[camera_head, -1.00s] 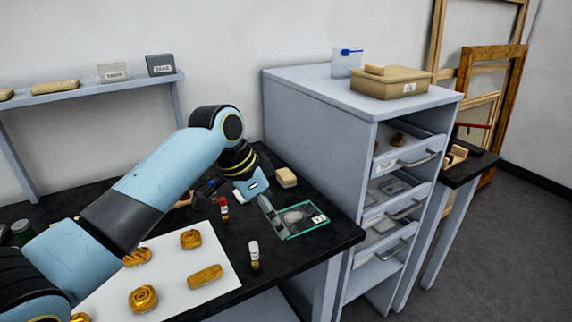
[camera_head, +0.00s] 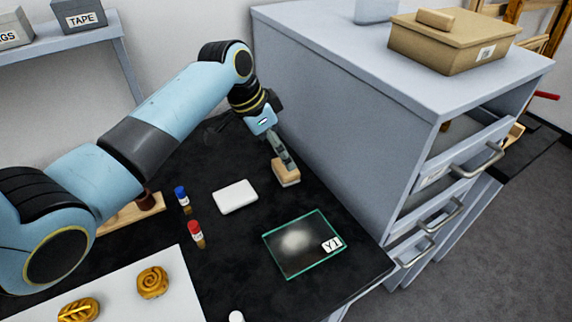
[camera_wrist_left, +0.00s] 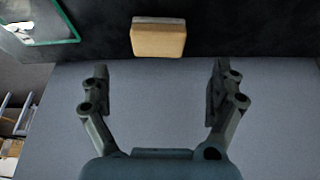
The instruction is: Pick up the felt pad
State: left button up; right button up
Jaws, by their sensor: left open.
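A small tan block-like pad (camera_head: 287,176) lies on the black tabletop close to the grey cabinet's side. It shows in the left wrist view (camera_wrist_left: 158,40) with a paler strip along its far edge. A flat white pad (camera_head: 236,196) lies further left on the table. I cannot tell for sure from looks which of the two is felt. My left gripper (camera_head: 281,158) is just above and behind the tan pad in the head view, its fingers partly overlapping it. In the wrist view the fingers (camera_wrist_left: 160,88) are apart with nothing between them; the tan pad is beyond them. My right gripper is not in view.
A green-edged glass plate (camera_head: 280,258) lies in front of the tan pad. The grey cabinet (camera_head: 335,130) stands right beside it. A blue-capped vial (camera_head: 183,200) and a red-capped vial (camera_head: 197,236) stand left. A white sheet (camera_head: 120,275) holds gilt pieces.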

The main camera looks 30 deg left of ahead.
aim_at(286, 170)
pick_arm(q)
jog(key=shift+w+d+f, duration=0.1)
jog(key=shift+d+f, duration=0.05)
jog(key=shift+f, duration=0.4)
jog(key=shift+w+f, duration=0.1)
jog(key=shift+f, duration=0.15)
jog(key=x, duration=0.4)
jog(key=shift+s+f, duration=0.3)
jog(key=shift+f, duration=0.1)
jog(key=shift+w+f, duration=0.15)
jog(key=shift+f, duration=0.15)
jog(key=shift+c, duration=1.5)
jog(key=c, duration=0.9)
jog(key=shift+c, duration=0.3)
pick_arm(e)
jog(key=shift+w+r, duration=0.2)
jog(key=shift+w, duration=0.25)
